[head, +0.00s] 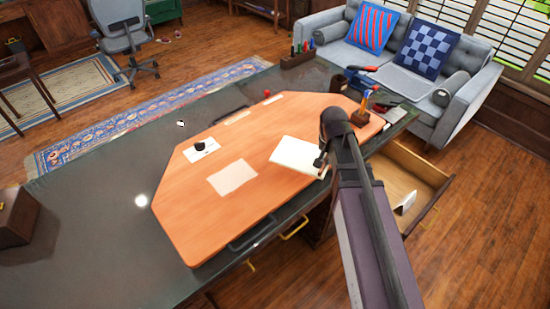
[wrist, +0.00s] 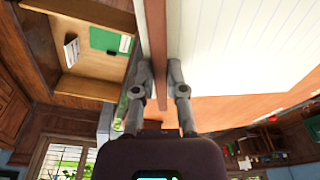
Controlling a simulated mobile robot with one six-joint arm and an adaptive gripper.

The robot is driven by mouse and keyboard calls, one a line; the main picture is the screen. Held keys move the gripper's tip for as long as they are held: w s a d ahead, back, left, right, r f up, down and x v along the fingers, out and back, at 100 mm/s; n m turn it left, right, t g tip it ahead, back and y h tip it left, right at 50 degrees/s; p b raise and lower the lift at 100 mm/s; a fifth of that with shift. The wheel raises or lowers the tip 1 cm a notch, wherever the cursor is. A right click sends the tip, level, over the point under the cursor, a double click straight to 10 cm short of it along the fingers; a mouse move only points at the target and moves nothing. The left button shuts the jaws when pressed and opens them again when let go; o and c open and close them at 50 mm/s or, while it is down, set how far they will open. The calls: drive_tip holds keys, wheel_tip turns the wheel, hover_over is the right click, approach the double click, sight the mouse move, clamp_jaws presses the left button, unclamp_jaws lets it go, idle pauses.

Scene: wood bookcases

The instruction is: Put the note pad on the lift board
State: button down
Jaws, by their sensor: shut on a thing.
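The note pad (head: 297,155), white and lined, is over the right part of the orange lift board (head: 190,208). I cannot tell whether it rests flat or hovers just above. My gripper (head: 321,163) is at its right front corner. In the wrist view my gripper (wrist: 160,92) has one finger on each side of a narrow brown edge, with the lined page of the pad (wrist: 245,45) beside it. The fingers are shut on that edge. My arm hides part of the board's right side.
A white sheet (head: 233,178) and a black item on a card (head: 200,147) lie on the board. A pencil holder (head: 361,118) stands at its right corner. An open drawer (head: 416,176) holding a white card juts out at right.

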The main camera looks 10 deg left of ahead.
drive_tip(key=shift+s+d+f+b, duration=0.2)
drive_tip(key=shift+s+d+f, duration=0.15)
drive_tip(key=shift+s, duration=0.25)
drive_tip(key=shift+s+d+f+b, duration=0.2)
drive_tip(key=shift+s+f, duration=0.2)
drive_tip(key=shift+s, duration=0.15)
drive_tip(key=w+a, duration=0.1)
drive_tip(key=w, duration=0.3)
drive_tip(key=w+a+f+b, duration=0.1)
drive_tip(key=w, duration=0.4)
drive_tip(key=w+a, duration=0.1)
drive_tip(key=w, duration=0.4)
drive_tip(key=shift+w+f, duration=0.2)
drive_tip(key=shift+w+a, duration=0.15)
drive_tip(key=shift+w, duration=0.5)
drive_tip(key=shift+f+b, duration=1.8)
drive_tip(key=shift+b, duration=0.2)
